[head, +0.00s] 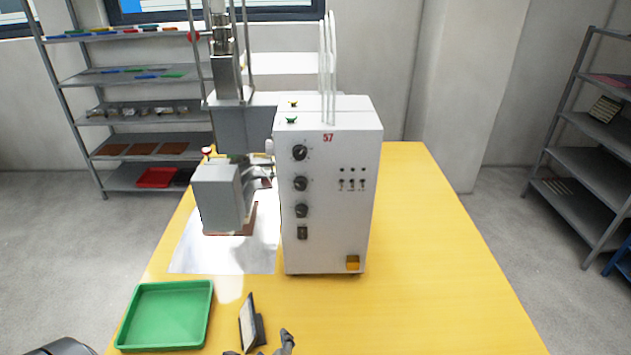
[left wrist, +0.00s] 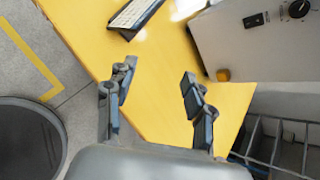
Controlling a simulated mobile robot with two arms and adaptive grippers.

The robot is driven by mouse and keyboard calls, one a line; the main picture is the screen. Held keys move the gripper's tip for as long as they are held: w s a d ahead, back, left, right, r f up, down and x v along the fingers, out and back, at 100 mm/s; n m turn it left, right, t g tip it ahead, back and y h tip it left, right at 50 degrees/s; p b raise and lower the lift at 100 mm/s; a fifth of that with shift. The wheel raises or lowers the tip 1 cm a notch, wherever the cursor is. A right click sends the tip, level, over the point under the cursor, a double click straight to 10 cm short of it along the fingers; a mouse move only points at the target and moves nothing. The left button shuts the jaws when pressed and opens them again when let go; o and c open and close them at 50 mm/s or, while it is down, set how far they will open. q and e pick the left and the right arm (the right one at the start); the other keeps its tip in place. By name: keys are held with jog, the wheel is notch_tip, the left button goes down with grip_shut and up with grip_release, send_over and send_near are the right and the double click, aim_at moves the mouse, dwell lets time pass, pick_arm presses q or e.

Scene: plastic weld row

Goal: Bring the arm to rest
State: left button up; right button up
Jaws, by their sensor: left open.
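My left gripper (head: 260,347) shows only as fingertips at the bottom edge of the head view, just in front of a small dark-framed stand (head: 247,322). In the left wrist view the gripper (left wrist: 156,80) is open, its two fingers well apart with nothing between them. Yellow table top shows between and beyond the fingers. The stand also shows at the top of the left wrist view (left wrist: 134,14), apart from the fingers. The rest of the left arm is out of the head view. My right gripper is not in view.
A white control box (head: 330,210) with knobs stands on the yellow table (head: 440,270), beside a grey welding press (head: 220,197). A green tray (head: 165,315) lies at the front left. The table's right side is clear. Shelves (head: 145,120) stand behind and at right (head: 595,150).

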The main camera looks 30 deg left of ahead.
pick_arm(q)
jog(key=s+d+n+g+h, duration=0.4)
jog(key=s+d+n+h, duration=0.35)
jog(key=n, duration=1.05)
notch_tip(320, 180, down, 28)
jog(key=s+f+g+b, duration=0.1)
jog(key=s+b, duration=0.1)
jog(key=b, duration=0.2)
jog(key=s+a+f+g+b, duration=0.1)
jog(key=s+a+f+b, duration=0.1)
jog(key=s+f, duration=1.4)
notch_tip(320, 180, down, 4)
jog(key=shift+s+a+f+y+b, duration=0.1)
jog(key=shift+s+a+y+b, duration=0.2)
jog(key=shift+a+y, duration=0.2)
jog(key=shift+s+a, duration=0.1)
jog(key=shift+s, duration=0.1)
jog(key=shift+c, duration=0.4)
